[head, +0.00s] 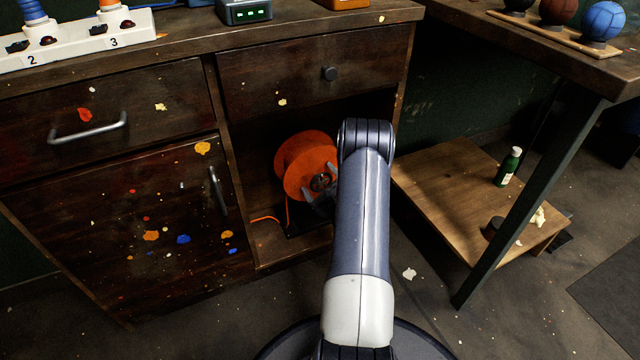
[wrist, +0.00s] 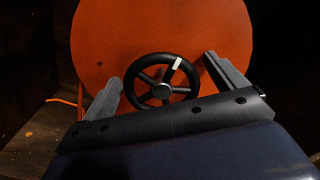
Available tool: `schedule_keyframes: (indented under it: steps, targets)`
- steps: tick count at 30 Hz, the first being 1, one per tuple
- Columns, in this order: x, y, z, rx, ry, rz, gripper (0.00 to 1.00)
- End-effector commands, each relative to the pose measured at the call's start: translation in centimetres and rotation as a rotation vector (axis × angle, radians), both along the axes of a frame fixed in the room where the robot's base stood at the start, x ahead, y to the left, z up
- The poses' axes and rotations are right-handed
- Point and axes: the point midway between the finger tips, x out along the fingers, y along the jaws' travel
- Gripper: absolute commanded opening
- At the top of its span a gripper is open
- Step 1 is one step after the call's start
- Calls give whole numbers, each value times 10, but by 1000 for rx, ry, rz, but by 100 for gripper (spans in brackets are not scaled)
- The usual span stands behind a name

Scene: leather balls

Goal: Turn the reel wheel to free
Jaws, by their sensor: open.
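The orange reel (head: 300,165) stands in the open compartment of the wooden cabinet, and its round face fills much of the wrist view (wrist: 160,32). A black spoked wheel (wrist: 162,81) with a white mark at its upper right sits on that face. It shows small in the head view (head: 320,182). My gripper (wrist: 168,77) is open, with one finger to the left of the wheel and one to the right. The wheel appears between the fingers, with a gap on each side. My arm hides part of the compartment in the head view.
An orange cord (head: 266,219) runs left from the reel. The cabinet door (head: 130,225) and drawer (head: 315,72) are closed. A low wooden shelf (head: 450,185) with a green bottle (head: 508,167) lies to the right. Bare floor shows between the cabinet and that shelf.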

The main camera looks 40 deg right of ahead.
Motion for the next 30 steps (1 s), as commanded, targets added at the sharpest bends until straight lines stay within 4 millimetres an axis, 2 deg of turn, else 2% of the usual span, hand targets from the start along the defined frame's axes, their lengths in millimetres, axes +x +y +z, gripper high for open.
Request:
schedule_keyframes:
  steps: [5,21,30]
  targets:
    - [0,0,0,0,0,0,92]
    - [-1,0,0,0,1,-1,48]
    - [-1,0,0,-31,8,-1,47]
